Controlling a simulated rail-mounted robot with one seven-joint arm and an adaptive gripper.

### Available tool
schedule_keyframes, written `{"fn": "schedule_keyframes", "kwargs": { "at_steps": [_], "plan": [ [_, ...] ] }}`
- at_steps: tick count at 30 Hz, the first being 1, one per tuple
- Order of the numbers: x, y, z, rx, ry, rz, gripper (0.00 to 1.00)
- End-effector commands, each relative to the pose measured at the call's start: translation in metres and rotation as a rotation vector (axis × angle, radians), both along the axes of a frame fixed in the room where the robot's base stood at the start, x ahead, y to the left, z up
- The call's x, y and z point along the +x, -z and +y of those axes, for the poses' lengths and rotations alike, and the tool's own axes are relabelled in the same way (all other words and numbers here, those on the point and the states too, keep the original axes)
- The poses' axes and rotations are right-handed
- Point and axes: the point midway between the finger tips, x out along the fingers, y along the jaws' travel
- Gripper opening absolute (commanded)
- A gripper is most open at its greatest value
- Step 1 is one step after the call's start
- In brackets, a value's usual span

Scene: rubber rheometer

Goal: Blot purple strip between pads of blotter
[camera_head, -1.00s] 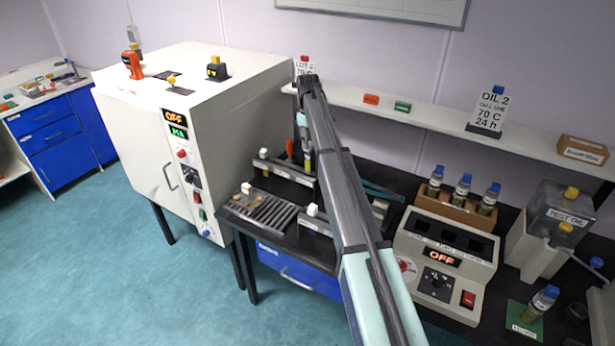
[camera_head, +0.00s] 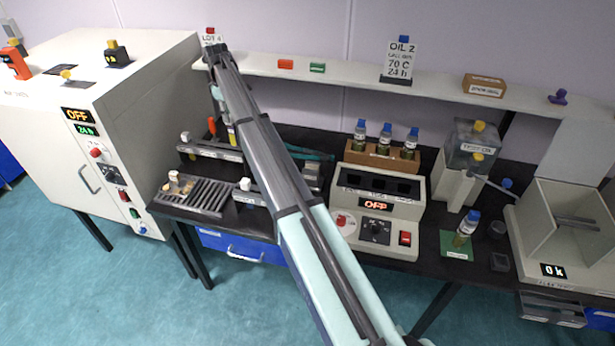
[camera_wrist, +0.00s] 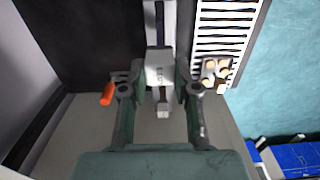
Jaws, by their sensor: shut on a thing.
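My gripper (camera_wrist: 161,88) is shut on a pale grey block between its dark green fingers in the wrist view. The block (camera_wrist: 160,66) has small lettering that I cannot read, and a small square knob (camera_wrist: 163,110) shows below it. In the head view a thin yellow and purplish piece (camera_head: 232,136) shows under the end of my arm; I cannot tell whether it is the purple strip. A low bench fixture with a white knob (camera_head: 186,136), perhaps the blotter, stands there, partly hidden by my arm. Its pads cannot be made out.
A slatted rack (camera_head: 205,197) lies on the black bench, and shows in the wrist view (camera_wrist: 226,30). An orange-handled tool (camera_head: 212,126) is close by. The heater block (camera_head: 378,212), a vial rack (camera_head: 384,154) and the white oven (camera_head: 120,110) stand around. A shelf (camera_head: 340,78) runs behind.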

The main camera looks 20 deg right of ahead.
Motion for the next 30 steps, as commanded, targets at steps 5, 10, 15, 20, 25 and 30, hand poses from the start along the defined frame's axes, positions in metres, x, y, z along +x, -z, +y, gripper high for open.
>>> {"fn": "schedule_keyframes", "kwargs": {
  "at_steps": [5, 10, 15, 20, 25, 30],
  "plan": [
    [0.000, 0.000, 0.000, 0.000, 0.000, 0.000, 0.00],
    [0.000, 0.000, 0.000, 0.000, 0.000, 0.000, 0.00],
    [0.000, 0.000, -0.001, 0.000, 0.001, 0.000, 0.00],
    [0.000, 0.000, -0.016, 0.000, 0.016, -0.001, 0.00],
    [-0.013, -0.001, -0.062, -0.001, 0.066, -0.009, 0.00],
    [-0.047, -0.004, -0.127, -0.001, 0.131, -0.019, 0.00]
  ]
}}
